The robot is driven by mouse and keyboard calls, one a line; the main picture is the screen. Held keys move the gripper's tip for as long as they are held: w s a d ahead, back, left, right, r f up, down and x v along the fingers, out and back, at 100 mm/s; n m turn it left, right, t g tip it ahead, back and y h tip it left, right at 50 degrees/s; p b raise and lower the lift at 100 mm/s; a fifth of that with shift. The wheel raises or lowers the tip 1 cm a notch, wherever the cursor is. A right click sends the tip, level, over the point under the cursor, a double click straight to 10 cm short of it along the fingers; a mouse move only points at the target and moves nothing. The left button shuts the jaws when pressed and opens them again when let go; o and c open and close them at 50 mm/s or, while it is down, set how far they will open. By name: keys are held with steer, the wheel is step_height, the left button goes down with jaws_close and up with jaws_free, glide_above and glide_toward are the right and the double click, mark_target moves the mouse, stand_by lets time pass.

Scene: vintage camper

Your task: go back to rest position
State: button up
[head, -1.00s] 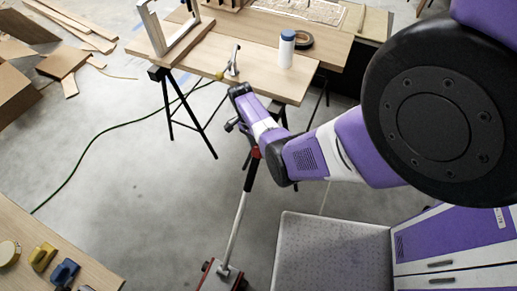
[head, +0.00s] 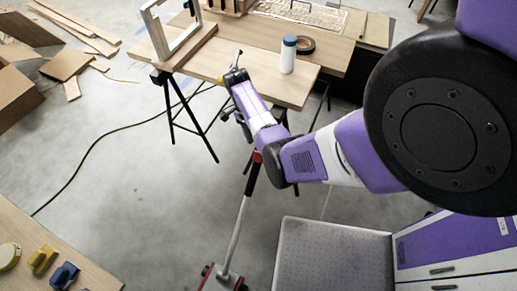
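My arm reaches from the right of the head view towards the wooden worktable (head: 205,60). Its purple and white forearm slants up to a dark joint at the table's front edge. My gripper (head: 228,113) shows only as small dark parts beside the forearm, mostly hidden by it. I cannot tell whether its fingers are open or shut, and I see nothing held in it.
A white bottle with a blue cap (head: 288,54), a tape roll (head: 306,46) and a metal tool (head: 236,60) are on the worktable. A red-based pole (head: 238,230) stands below my arm. Another table (head: 45,235) fills the lower left. The floor (head: 150,190) between is mostly open.

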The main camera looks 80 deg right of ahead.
steer(key=shift+w+d+r, duration=0.15)
steer(key=shift+r, duration=0.55)
